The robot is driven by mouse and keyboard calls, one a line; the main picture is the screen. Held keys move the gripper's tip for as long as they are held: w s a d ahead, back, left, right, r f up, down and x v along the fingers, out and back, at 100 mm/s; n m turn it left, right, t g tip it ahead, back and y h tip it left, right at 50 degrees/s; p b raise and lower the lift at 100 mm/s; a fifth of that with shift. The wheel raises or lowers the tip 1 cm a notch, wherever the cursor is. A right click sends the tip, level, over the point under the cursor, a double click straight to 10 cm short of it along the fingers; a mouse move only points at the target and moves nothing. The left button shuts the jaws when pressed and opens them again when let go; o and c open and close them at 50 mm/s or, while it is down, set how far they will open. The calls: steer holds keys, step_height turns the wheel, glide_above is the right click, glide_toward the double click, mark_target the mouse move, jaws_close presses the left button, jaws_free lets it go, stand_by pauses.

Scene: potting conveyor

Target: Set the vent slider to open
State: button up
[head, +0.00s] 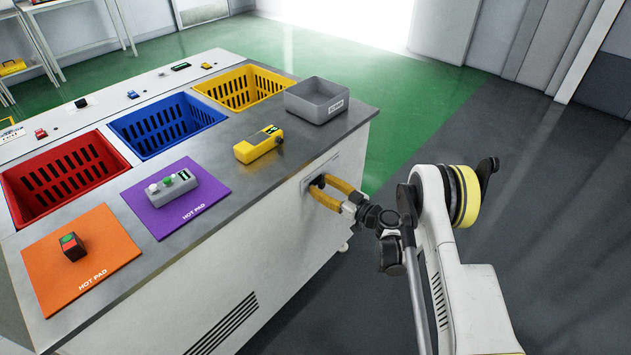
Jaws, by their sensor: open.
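The vent slider appears to be the small dark knob (318,181) on a pale plate (308,183) set in the end wall of the white cabinet, just below the worktop edge. My gripper (320,187) has yellow fingers and reaches in from the right. Its fingers are open, with one tip above the knob and one below it. Whether they touch it I cannot tell. The fingers hide most of the plate's slot, and no position marks can be read.
On the grey worktop (240,190) above stand a yellow device (257,146) and a grey bin (316,100). Purple (205,205) and orange (110,235) hot pads lie to the left, each with a control on it. Red, blue and yellow baskets sit behind. The floor at right is clear.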

steer(key=shift+s+d+r, duration=0.1)
jaws_close()
steer(key=w+d, duration=0.1)
steer(key=w, duration=0.1)
steer(key=w+d, duration=0.3)
steer(key=shift+w+d, duration=0.3)
steer(key=shift+w, duration=0.1)
jaws_free()
glide_toward(329, 169)
steer(key=v, duration=0.5)
steer(key=shift+d, duration=0.1)
